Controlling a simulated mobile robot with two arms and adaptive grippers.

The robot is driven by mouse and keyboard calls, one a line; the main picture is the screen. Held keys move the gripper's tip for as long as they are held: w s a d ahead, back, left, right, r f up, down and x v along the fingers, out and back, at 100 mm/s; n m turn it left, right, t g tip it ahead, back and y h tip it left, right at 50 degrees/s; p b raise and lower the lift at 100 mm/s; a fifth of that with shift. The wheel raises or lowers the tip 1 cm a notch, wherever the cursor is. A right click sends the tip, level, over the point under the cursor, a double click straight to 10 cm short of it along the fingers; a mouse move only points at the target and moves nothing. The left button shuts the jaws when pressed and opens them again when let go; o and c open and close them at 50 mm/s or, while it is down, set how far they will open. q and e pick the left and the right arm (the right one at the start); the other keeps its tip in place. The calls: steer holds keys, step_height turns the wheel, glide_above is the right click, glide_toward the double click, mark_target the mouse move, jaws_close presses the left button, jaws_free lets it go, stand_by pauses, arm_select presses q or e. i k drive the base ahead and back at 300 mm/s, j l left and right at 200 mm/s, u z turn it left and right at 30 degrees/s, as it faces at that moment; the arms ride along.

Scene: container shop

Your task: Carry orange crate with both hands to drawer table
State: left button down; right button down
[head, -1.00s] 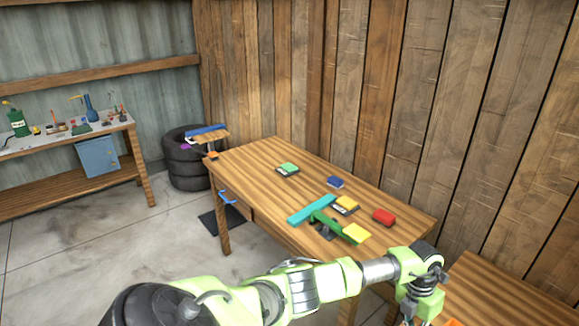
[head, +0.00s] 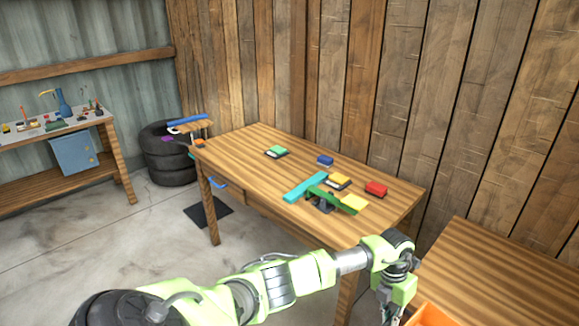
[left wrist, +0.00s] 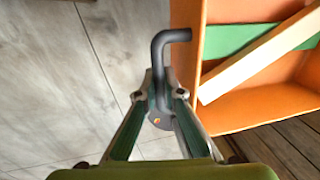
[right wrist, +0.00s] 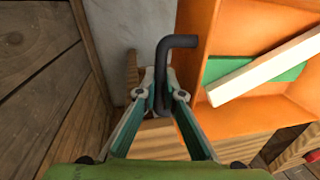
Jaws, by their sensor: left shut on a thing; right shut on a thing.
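The orange crate (head: 432,316) shows only as a corner at the bottom right of the head view. In the left wrist view the crate (left wrist: 255,112) holds a green board and a pale wooden strip; both also show in the right wrist view, inside the crate (right wrist: 225,120). My left gripper (left wrist: 163,95) is shut on a dark bent handle at the crate's side. My right gripper (right wrist: 162,95) is shut on a similar handle; it is outside the head view. The drawer table (head: 235,160) stands mid-picture, beyond my left arm.
The drawer table bears a teal strip (head: 306,186), a green bar, a red block (head: 376,189) and several small books; its far left part is clear. Another wooden table (head: 505,265) is at right, close to the crate. Tyres (head: 165,160) stand behind; plank walls close the back.

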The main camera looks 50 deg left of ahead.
mark_target(244, 160)
steer(key=j+u, duration=0.15)
steer(key=j, duration=5.15)
